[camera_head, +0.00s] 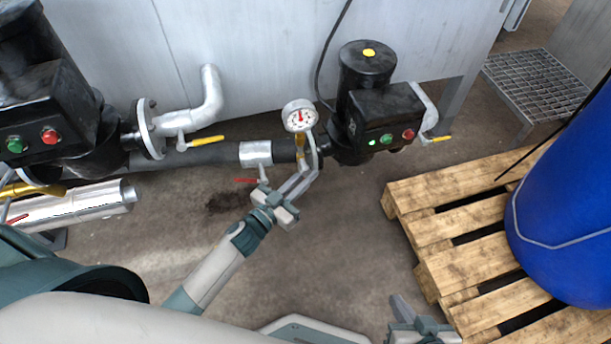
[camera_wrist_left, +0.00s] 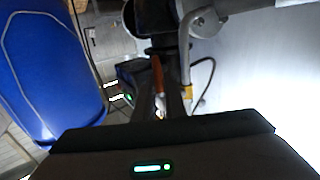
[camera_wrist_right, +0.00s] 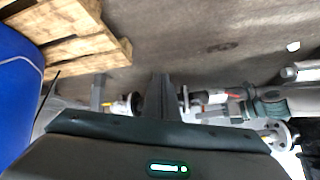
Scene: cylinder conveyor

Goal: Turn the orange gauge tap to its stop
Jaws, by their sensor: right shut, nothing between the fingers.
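The orange gauge tap (camera_head: 300,143) is a small lever below the white round pressure gauge (camera_head: 300,116) on the dark pipe. In the left wrist view an orange lever (camera_wrist_left: 158,75) lies between the fingers of my left gripper. In the head view my left gripper (camera_head: 310,152) reaches up to the tap, its fingers partly covering it. The fingers are a little apart, but whether they press on the lever cannot be told. My right gripper (camera_wrist_right: 159,80) is shut and empty; its body (camera_head: 425,330) shows at the bottom of the head view.
A red-handled lever (camera_head: 246,181) sits close left of my left gripper. Yellow-handled taps (camera_head: 207,140) (camera_head: 440,139) are on the pipes. A black pump (camera_head: 368,110) stands right of the gauge. A wooden pallet (camera_head: 425,225) with a blue drum (camera_head: 570,210) is at right.

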